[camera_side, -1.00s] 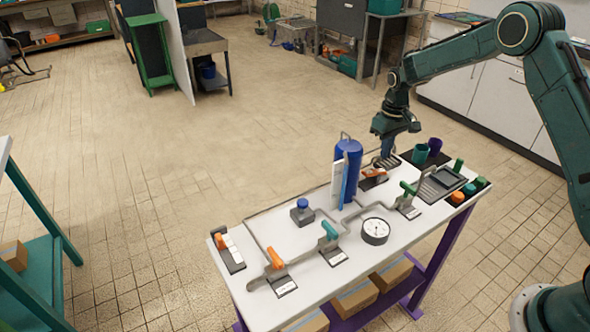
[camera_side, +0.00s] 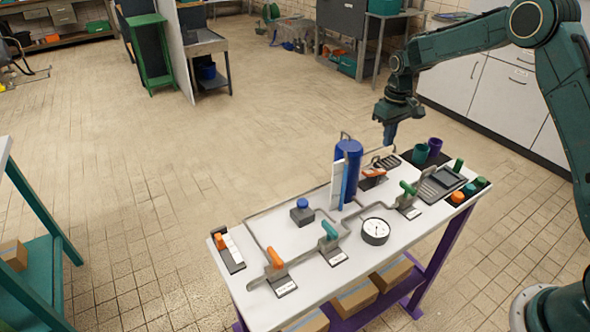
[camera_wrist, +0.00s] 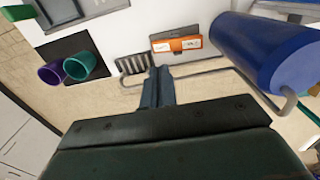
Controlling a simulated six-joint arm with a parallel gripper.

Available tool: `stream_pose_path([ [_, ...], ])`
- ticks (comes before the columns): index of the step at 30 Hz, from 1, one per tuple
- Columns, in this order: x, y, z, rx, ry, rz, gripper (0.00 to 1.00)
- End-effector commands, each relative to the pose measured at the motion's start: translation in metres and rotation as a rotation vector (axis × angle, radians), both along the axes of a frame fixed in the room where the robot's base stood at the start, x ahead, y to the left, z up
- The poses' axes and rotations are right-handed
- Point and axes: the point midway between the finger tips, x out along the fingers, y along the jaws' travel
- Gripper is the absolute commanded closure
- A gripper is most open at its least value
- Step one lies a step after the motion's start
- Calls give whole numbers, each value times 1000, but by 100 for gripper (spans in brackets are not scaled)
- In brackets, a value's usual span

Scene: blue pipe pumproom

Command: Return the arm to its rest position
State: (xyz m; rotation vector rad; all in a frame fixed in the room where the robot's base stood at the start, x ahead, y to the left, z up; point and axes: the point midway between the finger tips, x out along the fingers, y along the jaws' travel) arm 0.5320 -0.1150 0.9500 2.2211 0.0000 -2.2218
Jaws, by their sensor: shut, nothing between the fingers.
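My gripper (camera_side: 390,138) is shut and empty. In the side view it hangs pointing down above the far right end of the white table (camera_side: 290,235), apart from everything on it. In the wrist view the closed fingers (camera_wrist: 157,80) point toward an orange-topped block (camera_wrist: 176,44) and a dark slotted grate (camera_wrist: 134,63). My arm reaches in from the right, with its elbow high.
A blue cylinder (camera_side: 347,170) stands upright near the gripper. Teal (camera_side: 420,154) and purple (camera_side: 435,146) cups stand to its right. Lever valves, a round gauge (camera_side: 375,231) and thin pipes cover the table.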

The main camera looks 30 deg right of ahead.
Motion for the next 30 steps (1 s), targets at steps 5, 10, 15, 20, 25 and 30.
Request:
stream_pose_path([
  [5, -2, 3, 9, -2, -10, 1, 100],
  [10, -12, 10, 33, -7, -33, 2, 100],
  [15, -30, 22, 68, -13, -69, 1, 100],
  [20, -52, 34, 102, -18, -108, 2, 100],
  [25, -79, 47, 134, -22, -149, 1, 100],
  [30, -110, 60, 160, -25, -189, 2, 100],
])
